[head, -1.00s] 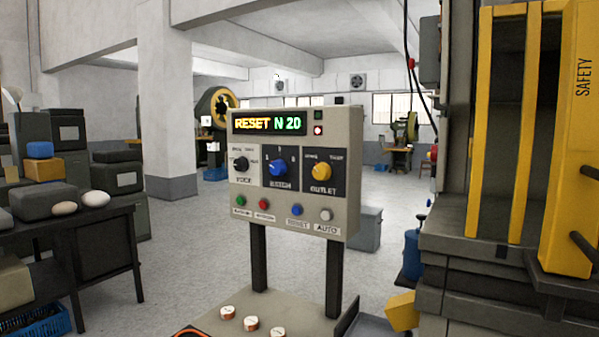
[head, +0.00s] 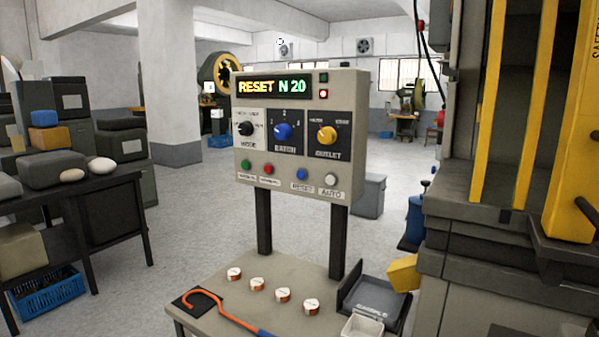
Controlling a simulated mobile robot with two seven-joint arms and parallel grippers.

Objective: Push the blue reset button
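The blue reset button (head: 301,174) is a small round button low on the front of the beige control panel (head: 345,118), above a label reading RESET. A green and a red button sit to its left, and a white button (head: 331,180) above an AUTO label sits to its right. A larger blue knob (head: 283,132) marked BATCH is above it. The panel's display (head: 270,87) reads RESET N 20. The panel stands on two dark posts above a small table. Neither of my grippers is in view.
The table (head: 235,308) holds several copper coils (head: 256,284), an orange hooked rod (head: 215,299), a dark tray (head: 380,297) and a white bin (head: 362,326). A yellow-barred machine (head: 500,200) stands close on the right. A dark bench (head: 100,195) with boxes is on the left.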

